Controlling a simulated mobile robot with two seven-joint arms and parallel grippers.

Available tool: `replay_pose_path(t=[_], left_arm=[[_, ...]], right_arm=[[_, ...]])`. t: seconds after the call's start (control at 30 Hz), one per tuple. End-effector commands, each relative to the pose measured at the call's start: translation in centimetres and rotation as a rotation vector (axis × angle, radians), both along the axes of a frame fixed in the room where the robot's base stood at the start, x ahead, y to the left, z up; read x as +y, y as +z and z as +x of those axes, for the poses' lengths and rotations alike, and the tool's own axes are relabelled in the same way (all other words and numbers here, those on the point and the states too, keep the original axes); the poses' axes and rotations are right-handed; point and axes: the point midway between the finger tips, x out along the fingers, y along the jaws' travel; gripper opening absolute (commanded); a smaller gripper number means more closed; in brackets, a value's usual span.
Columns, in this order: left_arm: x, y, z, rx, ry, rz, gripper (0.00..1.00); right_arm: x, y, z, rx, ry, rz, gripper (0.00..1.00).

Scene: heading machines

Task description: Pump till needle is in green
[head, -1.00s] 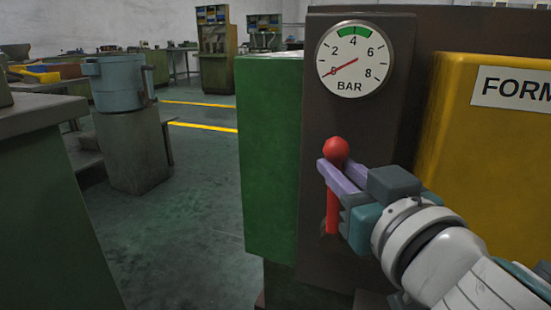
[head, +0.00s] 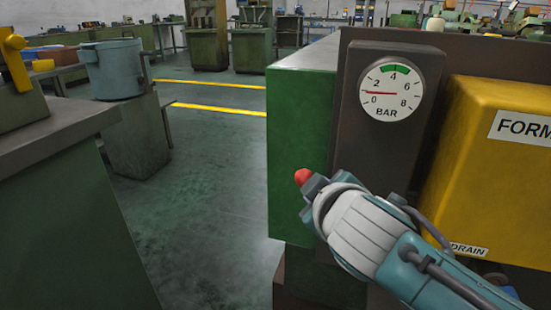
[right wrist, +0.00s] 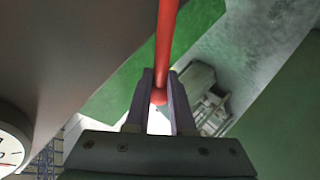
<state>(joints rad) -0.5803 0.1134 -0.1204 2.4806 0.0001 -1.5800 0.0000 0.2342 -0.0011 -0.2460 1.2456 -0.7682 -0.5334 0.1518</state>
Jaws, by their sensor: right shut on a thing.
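The round white pressure gauge (head: 402,108), marked BAR, is on the dark panel in the head view. Its red needle (head: 378,92) points left, between 0 and 2, below the green band (head: 401,69) around 4. My right gripper (head: 312,183) is shut on the red pump lever at its ball knob (head: 303,176), low in front of the panel. In the right wrist view the purple fingers (right wrist: 160,85) are on both sides of the red knob (right wrist: 158,97), with the red rod (right wrist: 167,35) running beyond. In the head view the rod is hidden behind my arm. My left gripper is not in view.
A yellow box (head: 480,125) marked FORM stands right of the gauge, close to my right arm. A green cabinet side (head: 300,150) is left of the panel. A grey-topped workbench (head: 60,125) is at the left. Open floor (head: 205,200) lies between.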

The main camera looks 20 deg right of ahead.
Motion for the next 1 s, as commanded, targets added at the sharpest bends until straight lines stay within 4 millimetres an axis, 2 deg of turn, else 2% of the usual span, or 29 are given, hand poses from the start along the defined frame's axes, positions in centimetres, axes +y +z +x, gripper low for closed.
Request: replay_pose_path(t=[0.03, 0.2, 0.83, 0.87, 1.0], left_arm=[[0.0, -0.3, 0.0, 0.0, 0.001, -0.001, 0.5], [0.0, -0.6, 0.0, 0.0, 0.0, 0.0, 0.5], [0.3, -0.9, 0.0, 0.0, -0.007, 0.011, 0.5], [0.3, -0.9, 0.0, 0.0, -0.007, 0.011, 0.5], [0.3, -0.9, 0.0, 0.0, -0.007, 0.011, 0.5]], right_arm=[[0.6, 0.1, 0.4, 0.002, 0.011, -0.019, 0.0], [1.0, -0.6, 0.7, 0.042, 0.009, -0.078, 0.0], [1.2, -1.2, 0.8, 0.073, 0.007, -0.119, 0.0], [1.2, -1.2, 0.8, 0.073, 0.007, -0.119, 0.23], [1.2, -1.2, 0.8, 0.074, 0.006, -0.119, 0.39]])
